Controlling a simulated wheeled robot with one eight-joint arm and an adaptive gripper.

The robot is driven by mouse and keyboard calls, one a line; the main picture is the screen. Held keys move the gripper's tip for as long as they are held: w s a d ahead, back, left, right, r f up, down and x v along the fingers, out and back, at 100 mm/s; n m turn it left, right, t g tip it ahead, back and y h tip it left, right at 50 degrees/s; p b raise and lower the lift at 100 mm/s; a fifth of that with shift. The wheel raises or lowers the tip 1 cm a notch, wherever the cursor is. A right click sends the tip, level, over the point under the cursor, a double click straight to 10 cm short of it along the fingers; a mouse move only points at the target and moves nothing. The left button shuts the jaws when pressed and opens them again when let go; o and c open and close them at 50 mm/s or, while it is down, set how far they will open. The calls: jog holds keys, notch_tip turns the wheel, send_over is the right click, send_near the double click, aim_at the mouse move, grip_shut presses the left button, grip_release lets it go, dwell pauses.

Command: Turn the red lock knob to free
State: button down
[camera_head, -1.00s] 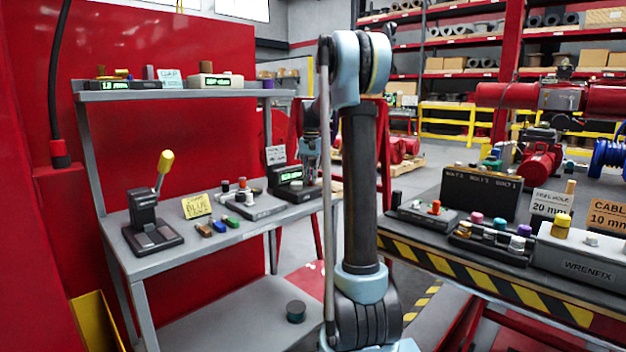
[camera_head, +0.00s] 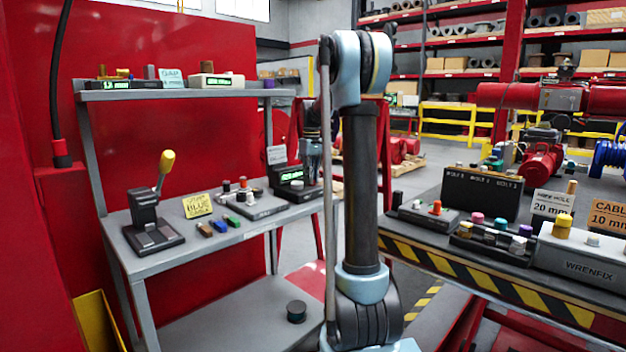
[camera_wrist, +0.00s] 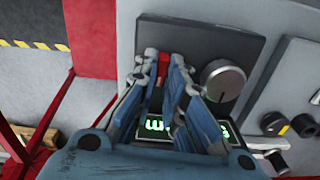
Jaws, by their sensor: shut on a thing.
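The red lock knob (camera_wrist: 163,68) shows as a small red patch between the fingers of my gripper (camera_wrist: 162,66) in the wrist view. My gripper is shut on it, and the fingers hide most of the knob. It is on a dark box (camera_wrist: 190,39) with a round grey dial (camera_wrist: 222,80) to the right of the fingers and a green lit display (camera_wrist: 155,123), partly covered by the fingers. In the head view the box (camera_head: 297,194) stands at the right end of the grey bench, with my gripper (camera_head: 314,180) above it. The knob's angle cannot be read.
The grey bench (camera_head: 165,262) also holds a lever unit (camera_head: 150,222), a yellow note (camera_head: 197,206) and a block with several knobs (camera_head: 255,205). A white sign (camera_head: 276,155) stands close behind the box. A striped-edge bench (camera_head: 470,272) is at the right.

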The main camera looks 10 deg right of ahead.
jog(key=shift+d+n, duration=0.15)
jog(key=shift+n, duration=0.55)
jog(key=c, duration=1.7)
grip_release()
jog(key=shift+o, duration=0.2)
notch_tip(320, 180, up, 12)
jog(key=shift+f, duration=0.1)
